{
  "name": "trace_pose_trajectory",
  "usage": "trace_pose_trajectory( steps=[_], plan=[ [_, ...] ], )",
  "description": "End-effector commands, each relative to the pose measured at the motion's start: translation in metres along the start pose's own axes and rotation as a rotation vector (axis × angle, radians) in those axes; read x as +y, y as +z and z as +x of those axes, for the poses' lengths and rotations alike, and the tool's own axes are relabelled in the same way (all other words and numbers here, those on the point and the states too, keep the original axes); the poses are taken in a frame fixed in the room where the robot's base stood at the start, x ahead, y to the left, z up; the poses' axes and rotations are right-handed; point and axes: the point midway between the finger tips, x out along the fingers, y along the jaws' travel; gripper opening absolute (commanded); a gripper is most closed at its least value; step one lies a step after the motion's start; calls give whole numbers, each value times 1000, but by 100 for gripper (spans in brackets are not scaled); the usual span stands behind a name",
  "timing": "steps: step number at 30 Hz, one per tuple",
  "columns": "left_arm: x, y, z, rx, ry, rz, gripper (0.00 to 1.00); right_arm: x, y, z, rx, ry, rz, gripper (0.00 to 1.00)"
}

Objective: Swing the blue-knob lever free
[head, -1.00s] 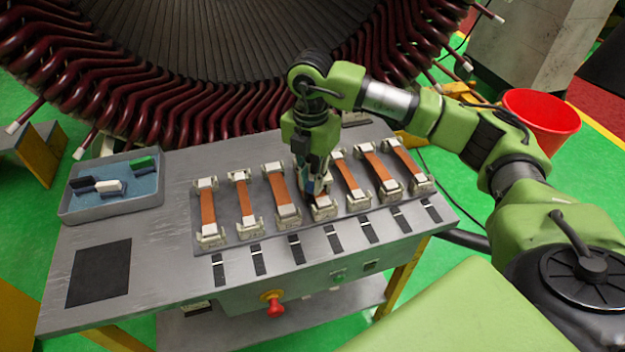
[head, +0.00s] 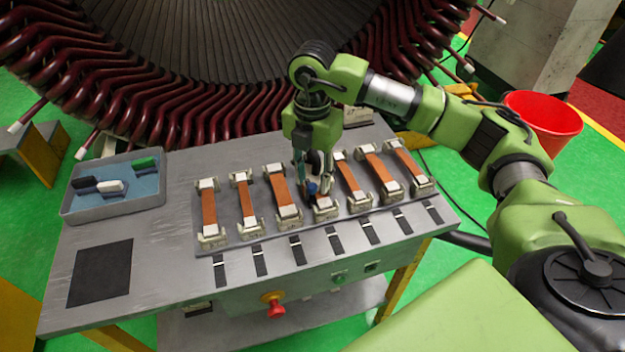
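A small blue knob (head: 312,188) shows just under my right gripper (head: 314,177), at the near end of the middle clamp (head: 324,208) in the row. The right gripper points down over this clamp, with its fingertips at or very close to the knob. I cannot tell whether the fingers touch the knob or how far they are closed. The hand hides most of the middle clamp's strip and its far end. The lever arm under the knob is too small to make out. My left gripper is not in view.
Copper-coloured strips in white clamps (head: 208,207) stand on both sides of the middle one. A blue-lined tray (head: 116,208) with small blocks is at the left. A red emergency button (head: 275,308) is on the bench front. Dark coils rise behind.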

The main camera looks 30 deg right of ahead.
Motion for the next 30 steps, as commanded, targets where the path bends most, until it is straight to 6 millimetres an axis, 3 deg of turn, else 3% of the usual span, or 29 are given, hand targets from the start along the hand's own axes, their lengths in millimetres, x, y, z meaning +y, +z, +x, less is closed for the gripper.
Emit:
trace_pose_trajectory(
  steps=[9, 15, 30],
  plan=[
    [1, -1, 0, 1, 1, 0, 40, 1, 0, -69, -2, 7, -1, 33],
    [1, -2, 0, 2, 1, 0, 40, 0, 0, -97, -2, 4, 1, 33],
    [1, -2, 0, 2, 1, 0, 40, 0, 0, -105, -1, 1, 0, 33]
  ],
)
